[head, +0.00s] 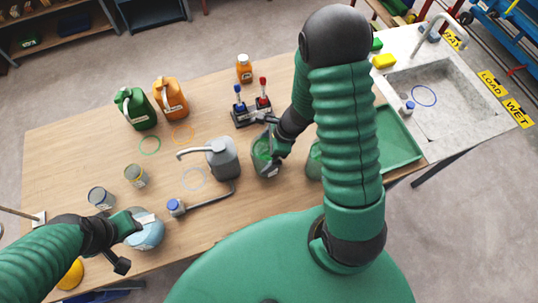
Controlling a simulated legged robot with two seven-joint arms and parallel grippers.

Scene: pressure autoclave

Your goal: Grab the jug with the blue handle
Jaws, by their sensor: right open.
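A light-blue round vessel (146,236) stands at the lower left of the table. My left gripper (130,240) is right at its left side and covers part of it; whether its jaws are open or shut is unclear. A clear jug with green contents (264,160) stands near the table's middle. My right gripper (276,143) is open at its upper right side, overlapping it in the picture; contact is unclear. No blue handle can be made out on either vessel. Another greenish vessel (314,160) is partly hidden behind my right arm.
A grey can with a spout (223,158) stands close left of the clear jug. A lever stand with blue and red knobs (250,112) is behind it. Green (136,109) and orange (170,98) canisters stand back left. A green tray (398,138) and sink (448,95) are right.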

